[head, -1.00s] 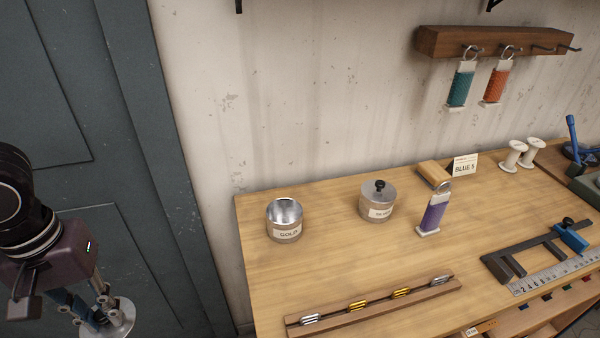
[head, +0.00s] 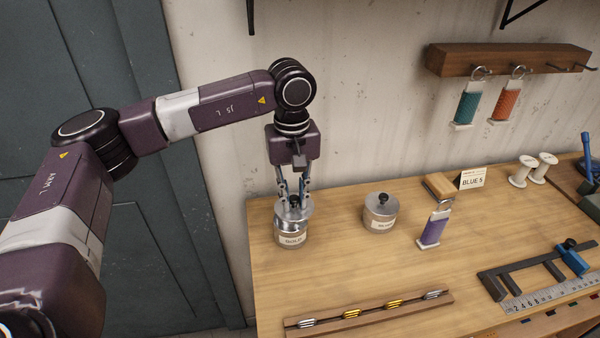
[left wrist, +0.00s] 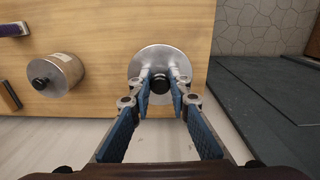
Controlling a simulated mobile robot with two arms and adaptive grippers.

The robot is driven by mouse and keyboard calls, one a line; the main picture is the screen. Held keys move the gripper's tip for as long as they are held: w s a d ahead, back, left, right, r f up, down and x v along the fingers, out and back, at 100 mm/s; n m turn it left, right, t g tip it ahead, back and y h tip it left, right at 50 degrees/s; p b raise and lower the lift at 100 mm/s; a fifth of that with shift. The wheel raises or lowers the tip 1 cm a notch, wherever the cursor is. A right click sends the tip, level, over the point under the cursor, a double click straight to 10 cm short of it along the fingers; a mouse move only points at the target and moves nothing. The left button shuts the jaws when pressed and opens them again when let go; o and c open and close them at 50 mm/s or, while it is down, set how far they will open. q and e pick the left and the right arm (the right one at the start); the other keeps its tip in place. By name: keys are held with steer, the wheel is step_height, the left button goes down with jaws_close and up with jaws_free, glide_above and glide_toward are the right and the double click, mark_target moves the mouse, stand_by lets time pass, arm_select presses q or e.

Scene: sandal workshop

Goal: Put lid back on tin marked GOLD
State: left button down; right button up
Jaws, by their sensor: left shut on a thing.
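The tin marked GOLD (head: 291,239) stands upright at the left end of the workbench. Its silver lid (head: 304,209) is at the top of the tin, and its dark knob is between my left gripper's fingertips. My left gripper (head: 293,200) points straight down and is shut on the lid's knob. In the left wrist view the round lid (left wrist: 148,60) covers the tin below it, with the black knob between the blue finger pads of the gripper (left wrist: 160,84). Whether the lid is fully seated cannot be told. My right gripper is not in view.
A second lidded tin (head: 380,213) stands to the right, its label partly readable. A purple-wound holder (head: 432,230), a BLUE 5 card (head: 472,179) and white spools stand further right. A wooden rack (head: 370,318) with metal pieces lies in front. Bare bench lies between.

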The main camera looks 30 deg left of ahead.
arm_select(q)
steer(key=shift+w+a+r+n+p, duration=0.25)
steer(key=shift+w+a+n+p, duration=0.05)
steer(key=shift+w+a+n, duration=0.6)
steer(key=shift+w+a+f, duration=0.1)
steer(key=shift+a+f, duration=0.05)
steer(key=shift+a, duration=0.05)
steer(key=shift+f+b, duration=0.75)
steer(key=shift+f, duration=0.3)
step_height(320, 180, down, 4)
steer(key=b, duration=0.2)
steer(key=shift+b, duration=0.3)
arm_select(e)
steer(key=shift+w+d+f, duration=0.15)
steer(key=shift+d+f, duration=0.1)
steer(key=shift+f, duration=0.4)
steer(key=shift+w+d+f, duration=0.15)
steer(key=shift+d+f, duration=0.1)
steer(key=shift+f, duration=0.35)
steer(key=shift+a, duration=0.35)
arm_select(q)
steer(key=shift+d+f, duration=0.1)
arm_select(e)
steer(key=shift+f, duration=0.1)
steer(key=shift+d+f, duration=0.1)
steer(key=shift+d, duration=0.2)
